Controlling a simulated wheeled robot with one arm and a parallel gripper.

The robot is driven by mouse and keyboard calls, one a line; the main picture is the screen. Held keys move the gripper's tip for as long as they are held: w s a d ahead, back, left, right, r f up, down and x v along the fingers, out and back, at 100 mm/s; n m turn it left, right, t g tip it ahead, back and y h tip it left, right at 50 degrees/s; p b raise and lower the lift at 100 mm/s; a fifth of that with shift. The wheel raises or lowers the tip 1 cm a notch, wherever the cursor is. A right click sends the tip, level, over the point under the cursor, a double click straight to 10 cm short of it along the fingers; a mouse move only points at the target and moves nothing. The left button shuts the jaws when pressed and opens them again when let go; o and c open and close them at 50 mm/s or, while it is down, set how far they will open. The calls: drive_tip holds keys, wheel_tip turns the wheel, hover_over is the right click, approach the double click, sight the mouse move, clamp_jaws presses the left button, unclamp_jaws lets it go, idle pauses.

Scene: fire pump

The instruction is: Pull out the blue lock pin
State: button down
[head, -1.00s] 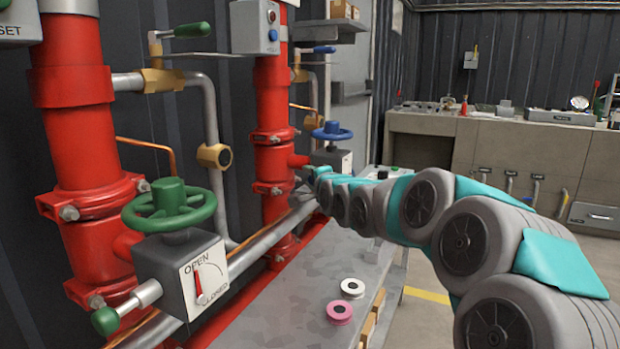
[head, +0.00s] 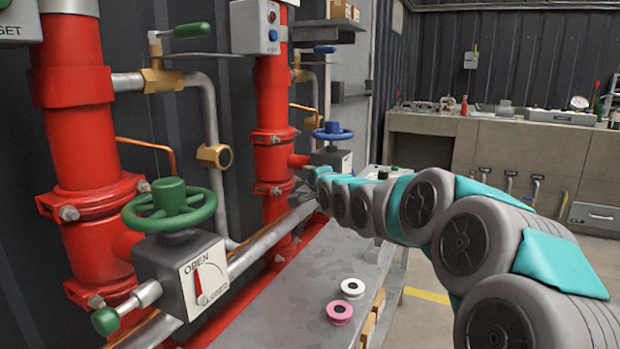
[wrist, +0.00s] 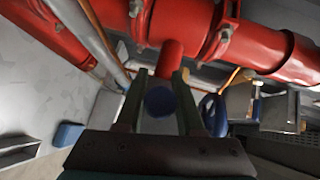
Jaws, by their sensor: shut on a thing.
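The blue lock pin (wrist: 160,101) shows in the wrist view as a round dark blue knob between the two fingers of my gripper (wrist: 157,84). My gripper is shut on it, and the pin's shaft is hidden. In the head view my gripper (head: 302,187) is small, at the far end of my arm, beside the grey valve box (head: 341,160) with the blue handwheel (head: 332,131) on top. The pin cannot be made out there. The blue wheel also shows to the right of the fingers in the wrist view (wrist: 213,115).
Red pipes (head: 272,110) stand close behind the gripper. A nearer valve with a green handwheel (head: 170,205) and a green-ended pin (head: 107,320) is at left. A grey bench (head: 290,300) below holds a white ring (head: 352,288) and a pink ring (head: 339,312).

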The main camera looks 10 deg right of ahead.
drive_tip(key=shift+f, duration=0.1)
drive_tip(key=shift+s+a+b, duration=0.75)
drive_tip(key=shift+s+a, duration=0.25)
drive_tip(key=shift+s, duration=0.3)
drive_tip(key=c, duration=0.5)
unclamp_jaws()
drive_tip(key=shift+s, duration=0.1)
drive_tip(key=s, duration=0.5)
drive_tip(key=s+d+r, duration=0.1)
drive_tip(key=s, duration=0.1)
drive_tip(key=shift+s+r+b, duration=0.1)
drive_tip(key=shift+s+b, duration=0.2)
